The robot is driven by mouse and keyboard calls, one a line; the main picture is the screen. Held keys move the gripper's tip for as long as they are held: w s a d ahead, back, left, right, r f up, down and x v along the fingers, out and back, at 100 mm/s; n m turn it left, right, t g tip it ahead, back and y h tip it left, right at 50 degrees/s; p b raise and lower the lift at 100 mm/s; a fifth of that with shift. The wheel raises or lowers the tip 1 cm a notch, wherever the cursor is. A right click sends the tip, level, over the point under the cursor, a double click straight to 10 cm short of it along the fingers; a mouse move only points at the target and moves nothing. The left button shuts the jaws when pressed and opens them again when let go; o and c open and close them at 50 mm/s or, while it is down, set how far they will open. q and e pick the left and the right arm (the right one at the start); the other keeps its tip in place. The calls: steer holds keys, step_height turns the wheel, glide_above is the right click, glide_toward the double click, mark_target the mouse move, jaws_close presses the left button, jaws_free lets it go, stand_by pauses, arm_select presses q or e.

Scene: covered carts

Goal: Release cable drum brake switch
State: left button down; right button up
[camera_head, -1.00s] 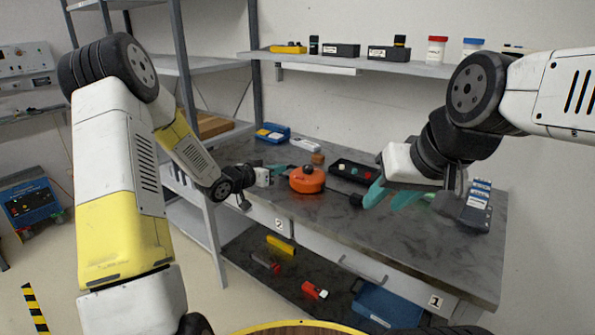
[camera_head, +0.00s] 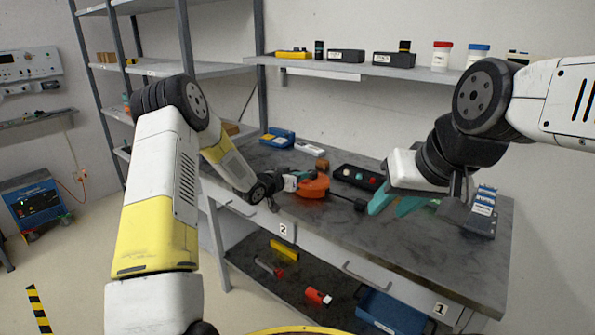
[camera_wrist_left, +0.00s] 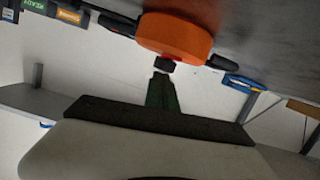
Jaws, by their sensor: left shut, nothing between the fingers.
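The orange cable drum (camera_head: 313,188) lies on the grey workbench (camera_head: 340,225). A small black knob (camera_wrist_left: 165,64) projects from its side in the left wrist view, with the drum (camera_wrist_left: 175,36) behind it. My left gripper (camera_head: 291,182) is at the drum's left side in the head view. Its fingers (camera_wrist_left: 162,80) are shut and empty, with the tips right by the black knob; I cannot tell whether they touch it. My right gripper (camera_head: 396,203) has teal fingers, spread apart with nothing visible between them, above the bench to the right of the drum.
A black tray with small coloured parts (camera_head: 358,177) lies behind the drum. A blue case (camera_head: 277,138) stands at the bench's back left. A dark device with blue labels (camera_head: 483,213) is at the right. The bench's front is clear.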

arm_select(q)
steer(key=shift+d+f, duration=0.15)
steer(key=shift+f, duration=0.7)
steer(key=shift+s, duration=0.1)
steer(key=shift+f, duration=0.3)
steer(key=shift+d, duration=0.1)
